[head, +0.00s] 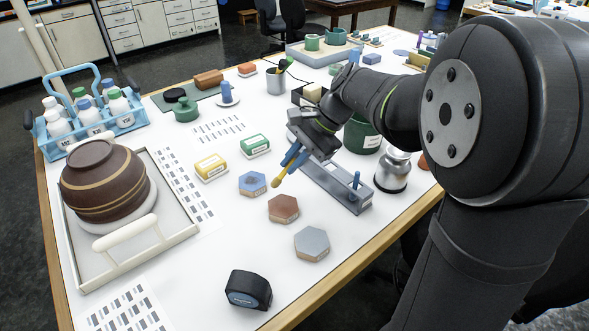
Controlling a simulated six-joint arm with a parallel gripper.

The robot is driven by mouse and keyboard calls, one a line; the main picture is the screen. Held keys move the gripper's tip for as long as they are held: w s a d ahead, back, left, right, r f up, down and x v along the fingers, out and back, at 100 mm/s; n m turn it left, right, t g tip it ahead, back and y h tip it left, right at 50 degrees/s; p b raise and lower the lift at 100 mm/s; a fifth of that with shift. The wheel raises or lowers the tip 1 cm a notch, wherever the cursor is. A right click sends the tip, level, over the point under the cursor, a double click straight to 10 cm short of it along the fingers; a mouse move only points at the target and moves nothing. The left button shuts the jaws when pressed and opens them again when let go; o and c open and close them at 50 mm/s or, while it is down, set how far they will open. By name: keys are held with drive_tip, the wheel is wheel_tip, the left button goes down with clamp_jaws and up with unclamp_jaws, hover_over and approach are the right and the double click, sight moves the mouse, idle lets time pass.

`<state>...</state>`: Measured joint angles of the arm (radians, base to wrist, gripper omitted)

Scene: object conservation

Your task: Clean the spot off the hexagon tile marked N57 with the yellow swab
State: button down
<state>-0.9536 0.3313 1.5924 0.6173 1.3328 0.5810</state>
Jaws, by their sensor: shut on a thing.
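My gripper (293,157) is shut on the yellow swab (281,176), in the middle of the table. The swab points down and left, its tip above the table close to the right edge of a blue hexagon tile (250,186). That tile has a brownish-orange spot on its top. A red-brown hexagon tile (284,207) and a grey hexagon tile (312,243) lie nearer to the camera. The tiles' markings are too small to read, so I cannot tell which is N57. Whether the swab tip touches anything is unclear.
A grey holder (335,187) with a blue upright piece stands right of the tiles, beside a silver jar (393,172). Yellow (211,166) and green (255,145) boxes lie behind the tiles. A black tape measure (248,290) is in front. A tray (187,237) with a brown pot is left.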

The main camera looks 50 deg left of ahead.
drive_tip(key=shift+r, duration=2.3)
